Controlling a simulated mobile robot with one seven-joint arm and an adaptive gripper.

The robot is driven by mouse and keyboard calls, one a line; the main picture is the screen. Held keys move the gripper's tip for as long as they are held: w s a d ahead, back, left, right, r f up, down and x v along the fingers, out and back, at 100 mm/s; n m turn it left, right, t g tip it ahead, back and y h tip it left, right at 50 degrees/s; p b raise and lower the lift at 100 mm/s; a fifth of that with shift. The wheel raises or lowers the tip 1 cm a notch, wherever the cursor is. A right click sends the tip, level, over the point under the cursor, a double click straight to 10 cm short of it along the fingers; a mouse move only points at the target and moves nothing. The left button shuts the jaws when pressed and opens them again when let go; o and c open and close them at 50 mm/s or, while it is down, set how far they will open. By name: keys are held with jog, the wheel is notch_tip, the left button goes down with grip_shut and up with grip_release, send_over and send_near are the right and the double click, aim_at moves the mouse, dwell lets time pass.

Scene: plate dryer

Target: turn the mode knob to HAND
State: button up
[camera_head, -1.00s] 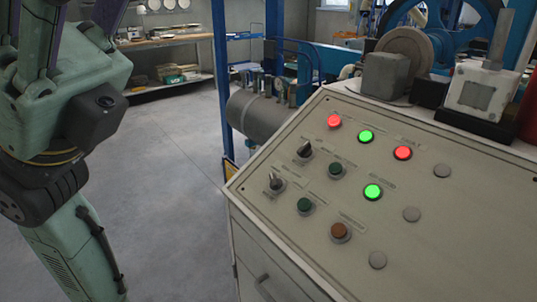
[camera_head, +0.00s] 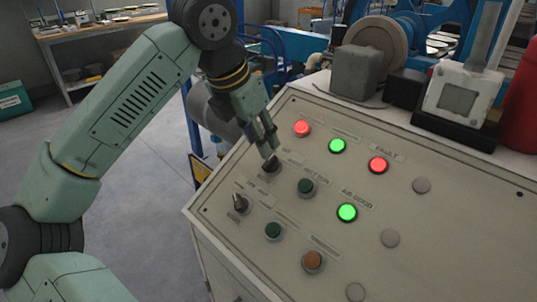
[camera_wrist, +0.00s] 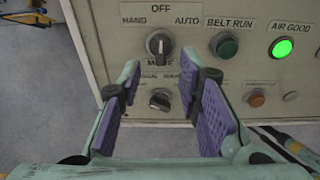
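The mode knob (camera_wrist: 159,43) is a dark selector on the panel in the wrist view, with HAND at its upper left, OFF above and AUTO at its upper right. Its pale pointer looks roughly upright, toward OFF. My gripper (camera_wrist: 160,72) is open, its two purple-padded fingers apart with nothing between the pads. The knob shows just beyond the fingertips, about midway between them. In the head view, my gripper (camera_head: 267,143) reaches down to the mode knob (camera_head: 271,166); I cannot tell whether it touches.
A second selector knob (camera_wrist: 160,99) sits below the mode knob. The green BELT RUN button (camera_wrist: 224,45) is to the right. Lit red and green lamps (camera_head: 337,146) and a brown button (camera_head: 313,261) are on the same sloping panel (camera_head: 440,240). Floor is clear at left.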

aim_at(269, 159)
jog(key=p+x, duration=0.1)
jog(key=x, duration=0.6)
jog(key=shift+d, duration=0.1)
jog(key=shift+c, duration=0.4)
grip_shut()
